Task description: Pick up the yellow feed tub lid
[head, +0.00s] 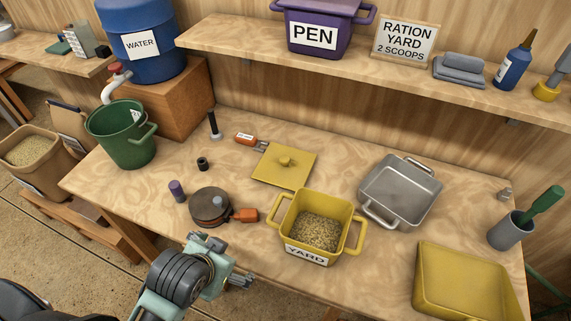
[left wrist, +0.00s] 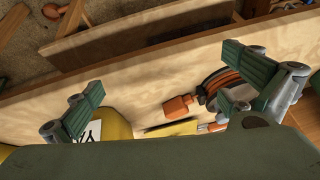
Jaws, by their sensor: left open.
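The yellow feed tub lid (head: 283,166) is a square plate with a round knob, lying flat on the wooden bench behind the tub. The yellow tub (head: 308,222), labelled YARD, stands upright and holds grain. My left gripper (head: 240,281) is at the bench's front edge, in front of the tub and apart from the lid. In the left wrist view, its two green fingers (left wrist: 166,88) are spread with nothing between them. A yellow strip (left wrist: 172,128) at the lower middle there looks like part of the lid. My right gripper is not in view.
An orange-handled tool (head: 246,139) lies by the lid's far left corner. A shelf overhangs the back.

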